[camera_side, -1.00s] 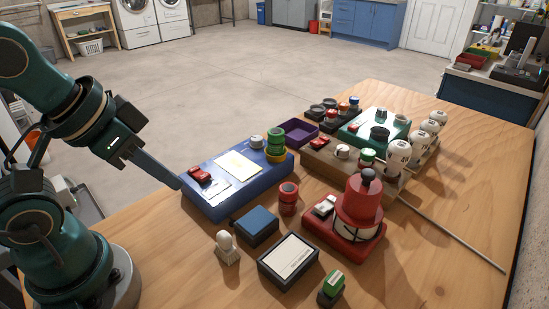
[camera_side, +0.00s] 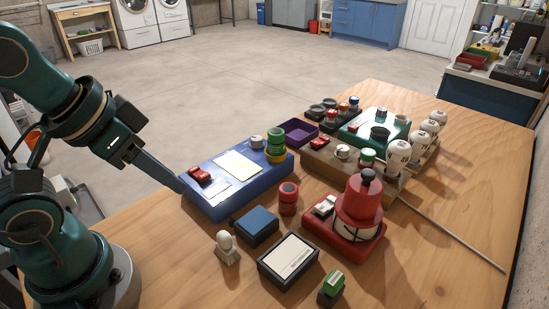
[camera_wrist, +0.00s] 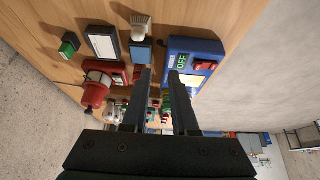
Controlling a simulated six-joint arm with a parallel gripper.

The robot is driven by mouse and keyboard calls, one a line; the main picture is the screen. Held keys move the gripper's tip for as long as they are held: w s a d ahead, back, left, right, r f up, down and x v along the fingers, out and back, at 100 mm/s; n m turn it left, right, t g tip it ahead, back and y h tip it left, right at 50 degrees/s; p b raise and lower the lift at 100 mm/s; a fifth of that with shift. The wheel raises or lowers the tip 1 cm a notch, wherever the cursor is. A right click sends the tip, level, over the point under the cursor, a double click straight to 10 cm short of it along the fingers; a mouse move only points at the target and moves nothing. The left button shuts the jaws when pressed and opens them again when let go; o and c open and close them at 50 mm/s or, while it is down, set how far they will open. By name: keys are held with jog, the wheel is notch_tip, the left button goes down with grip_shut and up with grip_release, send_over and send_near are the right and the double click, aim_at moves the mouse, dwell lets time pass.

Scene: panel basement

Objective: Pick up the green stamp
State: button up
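The green stamp (camera_side: 332,284), a small block with a green top on a dark base, stands near the front edge of the table in the side view. In the wrist view it (camera_wrist: 68,46) is at the upper left, clear of my fingers. My gripper (camera_side: 180,187) is at the left end of the blue panel, far to the left of the stamp. In the wrist view my gripper (camera_wrist: 161,74) shows two dark fingers with an empty gap between them.
Between gripper and stamp stand the blue panel (camera_side: 222,203), a white-knobbed stamp (camera_side: 227,249), a blue-topped box (camera_side: 255,221) and a framed white pad (camera_side: 289,259). A red panel (camera_side: 352,247) with a large red knob stands behind the green stamp. Bare wood (camera_side: 415,283) lies to its right.

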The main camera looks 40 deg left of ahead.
jog(key=o, duration=0.5)
